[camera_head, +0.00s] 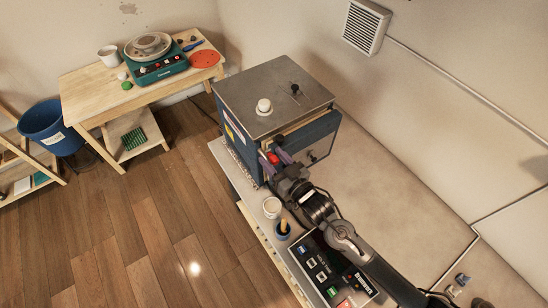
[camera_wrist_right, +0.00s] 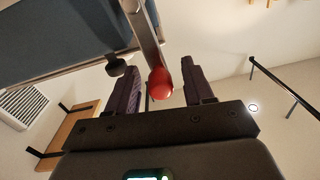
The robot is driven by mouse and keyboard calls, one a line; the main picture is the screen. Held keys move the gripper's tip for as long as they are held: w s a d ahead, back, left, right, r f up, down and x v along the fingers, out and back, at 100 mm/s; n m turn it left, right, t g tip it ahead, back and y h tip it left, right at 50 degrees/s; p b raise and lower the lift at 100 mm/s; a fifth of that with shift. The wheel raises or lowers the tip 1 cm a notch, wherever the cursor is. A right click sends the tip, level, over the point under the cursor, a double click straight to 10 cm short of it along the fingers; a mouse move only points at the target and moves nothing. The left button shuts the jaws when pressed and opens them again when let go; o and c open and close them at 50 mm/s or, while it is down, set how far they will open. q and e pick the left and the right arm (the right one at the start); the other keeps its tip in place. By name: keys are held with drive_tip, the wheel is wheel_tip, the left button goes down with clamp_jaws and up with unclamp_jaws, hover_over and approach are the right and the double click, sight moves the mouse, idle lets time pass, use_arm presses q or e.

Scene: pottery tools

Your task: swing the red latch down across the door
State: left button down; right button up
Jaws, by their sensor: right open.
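The red latch (camera_head: 272,158) is at the front left of the blue kiln (camera_head: 247,140), partly hidden by my gripper. In the right wrist view its red knob (camera_wrist_right: 160,83) sits at the end of a metal bar (camera_wrist_right: 148,40). My right gripper (camera_head: 278,161) is open at the latch. Its two dark fingers stand either side of the red knob in the wrist view (camera_wrist_right: 162,75), with gaps visible on both sides. The kiln's front door (camera_head: 321,145) is partly hidden by my arm. My left gripper is out of view.
The kiln's grey lid (camera_head: 255,90) carries a white plug (camera_head: 264,107). A white jar (camera_head: 272,207), a cup with a wooden handle (camera_head: 282,230) and a control box (camera_head: 330,270) lie close beside my right arm. A wooden table (camera_head: 85,90) stands far left.

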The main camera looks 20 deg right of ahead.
clamp_jaws()
idle(0.3)
